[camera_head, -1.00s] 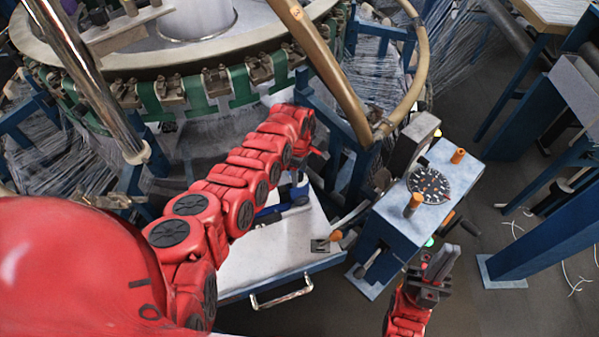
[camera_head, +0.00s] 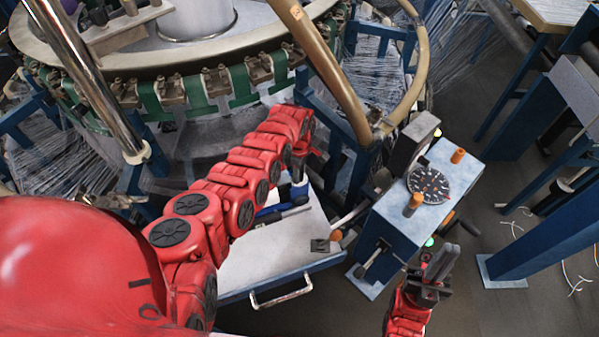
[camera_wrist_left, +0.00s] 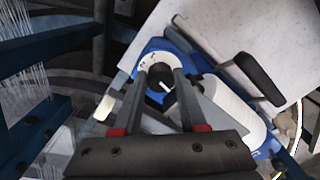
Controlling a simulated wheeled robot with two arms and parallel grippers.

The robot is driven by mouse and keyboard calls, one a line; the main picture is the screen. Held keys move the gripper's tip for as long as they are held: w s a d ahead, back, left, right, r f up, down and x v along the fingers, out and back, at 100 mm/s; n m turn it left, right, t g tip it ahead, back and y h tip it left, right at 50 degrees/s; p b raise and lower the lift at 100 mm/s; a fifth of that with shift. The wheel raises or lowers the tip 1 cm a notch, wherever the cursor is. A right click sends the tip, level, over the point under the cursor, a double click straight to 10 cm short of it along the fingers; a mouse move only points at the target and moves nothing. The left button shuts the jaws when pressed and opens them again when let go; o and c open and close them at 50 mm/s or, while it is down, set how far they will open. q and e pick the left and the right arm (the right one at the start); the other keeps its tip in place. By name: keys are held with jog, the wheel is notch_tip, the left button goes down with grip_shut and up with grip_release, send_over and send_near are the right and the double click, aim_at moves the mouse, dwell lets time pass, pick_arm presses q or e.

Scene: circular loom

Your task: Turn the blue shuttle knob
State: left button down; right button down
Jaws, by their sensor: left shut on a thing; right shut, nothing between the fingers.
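The blue shuttle (camera_wrist_left: 203,65) lies on a pale tray; its blue body and a white dial ring show in the left wrist view. A dark round knob (camera_wrist_left: 157,98) with a white pointer line sits in the dial. My left gripper (camera_wrist_left: 164,73) has one finger on each side of this knob and is shut on it. In the head view my left gripper (camera_head: 300,165) points down over the shuttle's blue part (camera_head: 299,191), and my wrist hides the knob. My right gripper (camera_head: 441,262) is shut and empty, below the blue machine box at the right.
The pale tray (camera_head: 262,262) has a metal handle (camera_head: 281,292) at its front. A blue box (camera_head: 400,225) with a black dial (camera_head: 428,185) and orange knobs stands to its right. The circular loom ring (camera_head: 120,68) and a tan curved tube (camera_head: 325,70) crowd the back.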

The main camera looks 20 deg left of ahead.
pick_arm(q)
jog(key=shift+m, duration=0.3)
jog(key=m, duration=0.3)
jog(key=shift+m, duration=0.3)
jog(key=shift+m+b, duration=0.4)
jog(key=shift+m, duration=0.5)
jog(key=m+b, duration=0.2)
jog(key=m, duration=0.3)
jog(key=shift+s+f, duration=0.1)
jog(key=m+b, duration=0.2)
jog(key=m, duration=0.4)
jog(key=shift+a+m+b, duration=0.15)
jog(key=shift+m+b, duration=0.2)
jog(key=shift+m, duration=0.05)
jog(key=m+b, duration=0.1)
jog(key=m, duration=0.2)
jog(key=shift+b, duration=0.3)
jog(key=shift+m+b, duration=0.55)
jog(key=shift+m, duration=0.85)
jog(key=shift+a, duration=0.1)
